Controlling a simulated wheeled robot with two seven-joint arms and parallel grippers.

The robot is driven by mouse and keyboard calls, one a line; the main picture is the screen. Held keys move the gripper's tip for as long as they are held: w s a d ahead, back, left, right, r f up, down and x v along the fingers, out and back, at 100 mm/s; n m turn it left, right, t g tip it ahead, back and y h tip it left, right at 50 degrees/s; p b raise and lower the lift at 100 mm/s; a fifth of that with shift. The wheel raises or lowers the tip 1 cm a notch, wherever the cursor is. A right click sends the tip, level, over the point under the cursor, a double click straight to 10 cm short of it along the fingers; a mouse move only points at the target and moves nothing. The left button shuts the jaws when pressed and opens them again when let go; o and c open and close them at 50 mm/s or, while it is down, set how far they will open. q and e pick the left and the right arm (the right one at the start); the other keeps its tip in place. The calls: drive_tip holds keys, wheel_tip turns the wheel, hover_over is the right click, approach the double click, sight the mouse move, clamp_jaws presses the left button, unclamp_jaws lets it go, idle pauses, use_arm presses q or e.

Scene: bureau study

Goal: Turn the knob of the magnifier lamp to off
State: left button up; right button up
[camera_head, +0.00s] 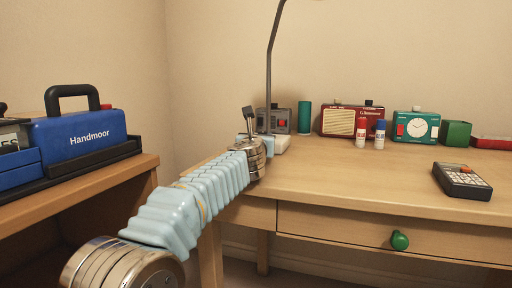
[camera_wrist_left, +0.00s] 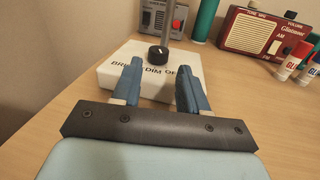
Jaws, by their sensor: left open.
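The magnifier lamp's white base (camera_wrist_left: 112,72) stands on the desk, with lettering along its front that reads in part "DIM" and "OF". Its black round knob (camera_wrist_left: 157,54) sits on top in front of the grey pole, with a small light mark whose direction I cannot tell surely. In the head view the base (camera_head: 281,145) is partly hidden by my arm, and the pole (camera_head: 269,70) rises out of the top. My left gripper (camera_wrist_left: 160,68) is open; its blue fingers are over the base's front, on either side of the knob's line, with the knob beyond their tips. My right gripper is not in view.
Behind the base is a grey device with a red button (camera_wrist_left: 162,16). A calculator (camera_head: 462,181) lies near the front; the desk's middle is clear.

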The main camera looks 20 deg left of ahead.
use_arm(q)
drive_tip(key=s, duration=0.5)
drive_tip(key=s+d, duration=0.1)
drive_tip(key=s, duration=0.2)
drive_tip(key=shift+s, duration=0.1)
